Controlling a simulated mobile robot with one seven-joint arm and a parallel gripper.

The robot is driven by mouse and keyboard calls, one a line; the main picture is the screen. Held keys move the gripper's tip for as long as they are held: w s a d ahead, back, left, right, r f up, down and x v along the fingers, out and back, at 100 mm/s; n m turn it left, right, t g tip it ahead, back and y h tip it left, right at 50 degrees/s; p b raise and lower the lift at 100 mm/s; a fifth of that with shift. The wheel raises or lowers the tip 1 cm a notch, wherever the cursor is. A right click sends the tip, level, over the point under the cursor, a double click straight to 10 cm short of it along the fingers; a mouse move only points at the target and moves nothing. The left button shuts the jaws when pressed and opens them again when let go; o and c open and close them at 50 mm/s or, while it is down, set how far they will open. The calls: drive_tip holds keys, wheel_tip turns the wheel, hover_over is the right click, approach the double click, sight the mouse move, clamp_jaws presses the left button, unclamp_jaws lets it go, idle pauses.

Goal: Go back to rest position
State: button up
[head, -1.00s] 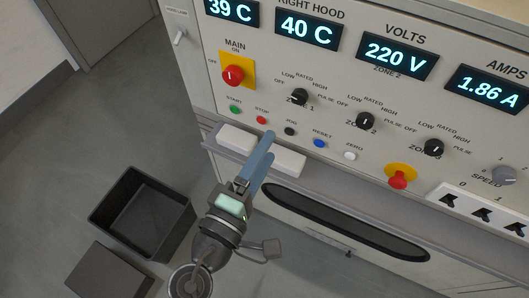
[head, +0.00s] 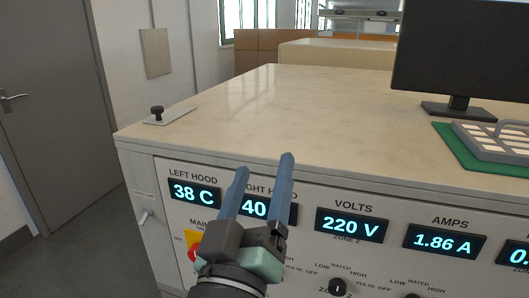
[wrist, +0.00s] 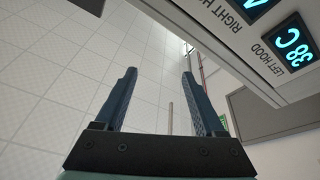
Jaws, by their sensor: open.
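My gripper (head: 263,164) is raised in front of the control panel (head: 310,222), with its two blue fingers apart and pointing up toward the bench top. Nothing is between the fingers. In the wrist view my gripper (wrist: 160,75) is also open and empty, with a pale tiled surface behind it. The gripper covers part of the right hood display (head: 257,209) and part of the red main knob (head: 194,253). The left hood display (head: 194,193) reads 38 C.
The bench top (head: 240,105) is mostly clear on the left, with a black knob on a plate (head: 157,113) at its corner. A monitor (head: 460,55) and a grey tray (head: 495,145) on a green mat stand at right. A grey door (head: 50,110) is at far left.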

drive_tip(key=s+r+m+t+y+p, duration=0.1)
drive_tip(key=s+r+t+p, duration=0.1)
drive_tip(key=r, duration=0.9)
drive_tip(key=s+r+m+t+y+p, duration=0.1)
drive_tip(key=s+r+t+y+p, duration=0.1)
drive_tip(key=s+r+p, duration=0.2)
drive_tip(key=s+r+m+t+y+p, duration=0.1)
drive_tip(key=r+p, duration=0.7)
drive_tip(key=r, duration=1.2)
drive_tip(key=shift+s+d+r+t, duration=0.2)
drive_tip(key=shift+s+t, duration=0.4)
drive_tip(key=shift+s, duration=0.55)
